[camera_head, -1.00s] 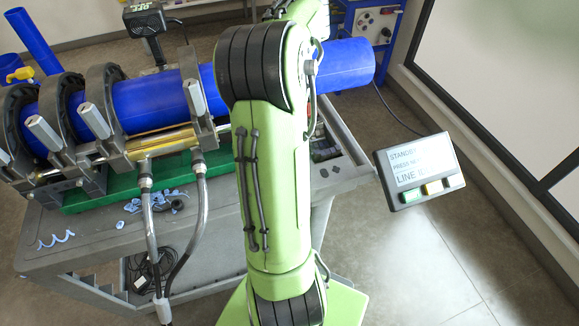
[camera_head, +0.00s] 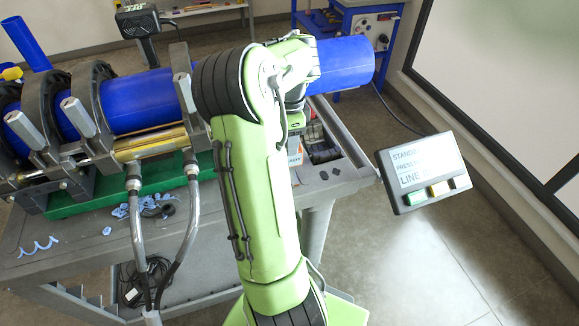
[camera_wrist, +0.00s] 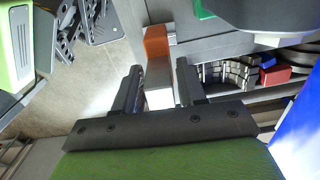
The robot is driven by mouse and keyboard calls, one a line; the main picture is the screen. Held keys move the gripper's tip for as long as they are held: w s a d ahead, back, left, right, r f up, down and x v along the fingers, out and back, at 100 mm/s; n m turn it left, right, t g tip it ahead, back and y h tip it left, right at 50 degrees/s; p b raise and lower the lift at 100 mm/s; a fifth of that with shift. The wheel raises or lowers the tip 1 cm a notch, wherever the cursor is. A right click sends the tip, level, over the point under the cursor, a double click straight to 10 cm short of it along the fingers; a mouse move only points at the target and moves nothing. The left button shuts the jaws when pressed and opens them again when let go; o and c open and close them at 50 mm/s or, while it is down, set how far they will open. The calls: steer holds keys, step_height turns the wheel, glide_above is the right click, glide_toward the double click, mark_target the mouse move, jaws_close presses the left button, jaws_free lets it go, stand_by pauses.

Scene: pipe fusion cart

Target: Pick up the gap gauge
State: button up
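I cannot clearly make out the gap gauge. In the head view my forearm and wrist hide the fingers, which are over the right end of the cart. A white and orange item (camera_head: 295,150) shows just below my wrist there.
A grey cart (camera_head: 75,240) carries a blue pipe (camera_head: 140,101) in dark clamps. Its right end has an open tray (camera_head: 345,146) with small items. In the wrist view a red box (camera_wrist: 275,74) lies near the gripper. A pendant screen (camera_head: 422,172) stands right.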

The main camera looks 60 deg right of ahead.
jaws_close()
steer(key=shift+r, duration=0.15)
step_height(320, 180, up, 10)
steer(key=p, duration=0.4)
steer(key=shift+c, duration=1.6)
jaws_free()
steer(key=shift+c, duration=1.4)
